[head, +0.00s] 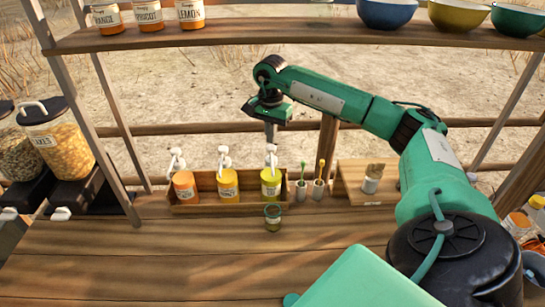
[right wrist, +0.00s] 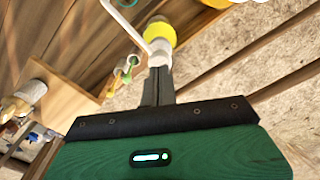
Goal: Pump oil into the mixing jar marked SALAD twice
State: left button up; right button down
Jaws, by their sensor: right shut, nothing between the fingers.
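Three pump bottles with white pump heads stand in a wooden tray (head: 218,206): orange (head: 184,186), yellow (head: 228,186) and yellow-green (head: 270,184). Their labels are too small to read. A small glass jar (head: 272,219) with a greenish look and a label stands on the counter just in front of the yellow-green bottle; I cannot read its marking. My right gripper (head: 270,139) points down, shut and empty, directly over the yellow-green bottle's pump. In the right wrist view its fingertips (right wrist: 160,71) are at the pump head; I cannot tell if they touch. My left gripper is out of view.
Two small cups (head: 318,190) with coloured-handled utensils stand right of the tray. A wooden board (head: 352,186) with a small jar (head: 372,178) is further right. Dispensers stand at left. A shelf (head: 240,38) with jars and bowls spans above.

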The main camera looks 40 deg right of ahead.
notch_tip(320, 180, up, 6)
jog(key=p, duration=0.3)
jog(key=shift+f, duration=0.1)
dwell(0.6)
